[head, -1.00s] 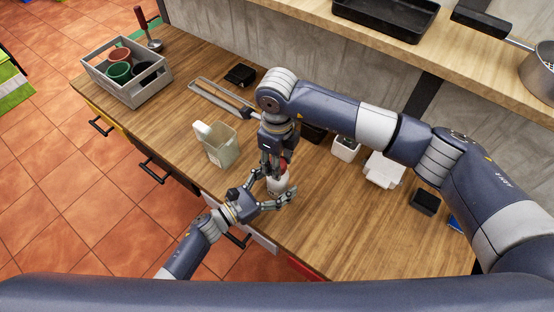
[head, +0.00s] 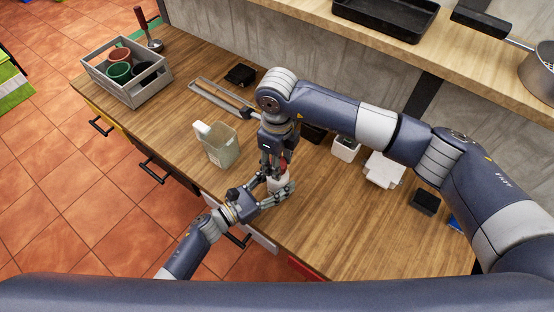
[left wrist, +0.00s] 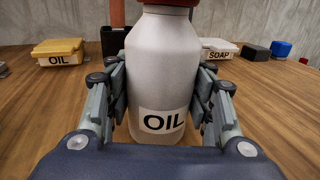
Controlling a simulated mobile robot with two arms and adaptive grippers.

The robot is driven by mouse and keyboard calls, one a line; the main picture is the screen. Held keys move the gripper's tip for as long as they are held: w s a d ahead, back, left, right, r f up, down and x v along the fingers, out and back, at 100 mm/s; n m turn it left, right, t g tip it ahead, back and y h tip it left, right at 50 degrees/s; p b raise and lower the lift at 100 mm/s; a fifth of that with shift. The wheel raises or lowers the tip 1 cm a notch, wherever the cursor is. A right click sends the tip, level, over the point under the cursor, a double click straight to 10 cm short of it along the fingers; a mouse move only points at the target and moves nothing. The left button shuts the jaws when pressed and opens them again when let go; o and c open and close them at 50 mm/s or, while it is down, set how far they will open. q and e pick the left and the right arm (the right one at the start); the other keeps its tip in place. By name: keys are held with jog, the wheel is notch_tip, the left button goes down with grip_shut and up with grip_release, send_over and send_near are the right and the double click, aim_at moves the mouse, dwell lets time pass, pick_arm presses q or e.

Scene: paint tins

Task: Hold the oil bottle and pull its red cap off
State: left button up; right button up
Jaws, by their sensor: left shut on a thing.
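The oil bottle (left wrist: 160,75) is pale, stands upright and has a label reading OIL. It is partly hidden in the head view (head: 278,184). Its red cap (left wrist: 168,2) is cut off by the top edge of the left wrist view. My left gripper (head: 276,189) is shut on the bottle's body, with a finger on each side in the left wrist view (left wrist: 160,105). My right gripper (head: 276,170) points down from above at the bottle's top. Red shows beside its fingers in the head view, but whether they grip the cap is unclear.
A pale jug (head: 222,152) stands left of the bottle. A grey crate (head: 128,88) with cups is at the far left. White containers (head: 346,148) and small dark boxes stand behind and to the right. The front right of the wooden counter (head: 345,225) is clear.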

pick_arm(q)
jog(key=shift+f, duration=0.1)
pick_arm(e)
jog(key=shift+o, duration=1.1)
jog(key=c, duration=0.4)
pick_arm(q)
jog(key=shift+s+f, duration=0.1)
jog(key=shift+f, duration=0.05)
pick_arm(e)
jog(key=shift+o, duration=0.2)
jog(key=shift+r, duration=1.85)
jog(key=shift+r, duration=0.15)
pick_arm(q)
jog(key=shift+s+f, duration=0.1)
pick_arm(e)
jog(key=shift+r, duration=1.85)
